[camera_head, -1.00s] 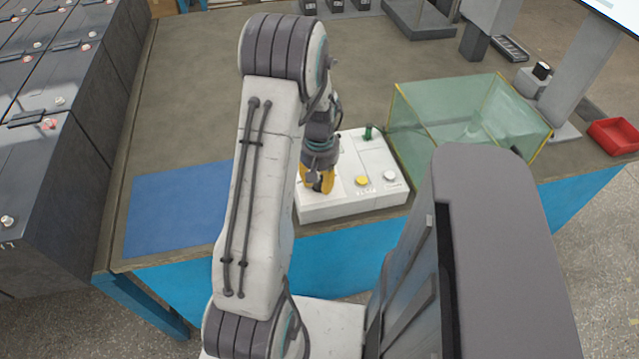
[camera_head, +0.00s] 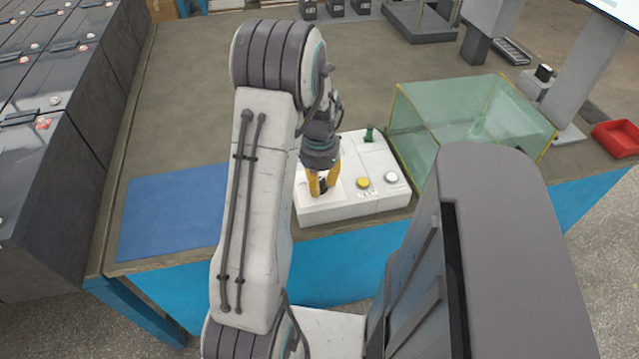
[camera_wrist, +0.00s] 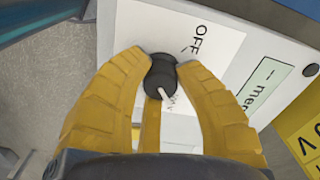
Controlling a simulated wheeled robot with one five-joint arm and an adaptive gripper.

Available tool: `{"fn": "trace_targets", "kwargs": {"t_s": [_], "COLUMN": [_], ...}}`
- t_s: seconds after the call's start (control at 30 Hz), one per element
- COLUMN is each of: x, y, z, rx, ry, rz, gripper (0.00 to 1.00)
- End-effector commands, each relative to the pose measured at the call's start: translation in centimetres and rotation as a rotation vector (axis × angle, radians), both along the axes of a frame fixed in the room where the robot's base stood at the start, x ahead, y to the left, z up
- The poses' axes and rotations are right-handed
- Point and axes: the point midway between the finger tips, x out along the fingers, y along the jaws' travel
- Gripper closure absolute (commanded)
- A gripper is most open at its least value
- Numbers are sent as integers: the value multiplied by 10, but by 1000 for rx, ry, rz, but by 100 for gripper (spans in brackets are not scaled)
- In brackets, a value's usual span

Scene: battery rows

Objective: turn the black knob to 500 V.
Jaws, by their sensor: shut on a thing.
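The black knob (camera_wrist: 160,74) sits on the white panel (camera_wrist: 122,30) in the wrist view, with a white pointer mark on it. The printed word OFF (camera_wrist: 198,40) shows beside it; another label near the pointer is too small and partly covered to read. My gripper (camera_wrist: 163,70) has its yellow fingers closed around the knob, a finger on each side. In the head view my gripper (camera_head: 322,190) points down at the left part of the white control box (camera_head: 350,208). The knob is mostly hidden there between the fingers.
A yellow button (camera_head: 362,182), a white button (camera_head: 391,177) and a green switch (camera_head: 369,134) stand on the same box. A clear green-tinted case (camera_head: 425,115) stands close to its right. A blue mat (camera_head: 170,215) lies flat to the left.

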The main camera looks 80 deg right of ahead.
Motion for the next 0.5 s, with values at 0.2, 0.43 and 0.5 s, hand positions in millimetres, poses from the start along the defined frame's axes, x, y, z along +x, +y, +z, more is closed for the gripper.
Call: {"fn": "trace_targets", "kwargs": {"t_s": [0.2,0.43,0.5], "x": [1,1,1], "y": [4,4,4], "z": [-4,-3,-3], "rx": [15,16,16], "ry": [-1,0,0], "rz": [-116,-180,-190], "gripper": [100,100,100]}}
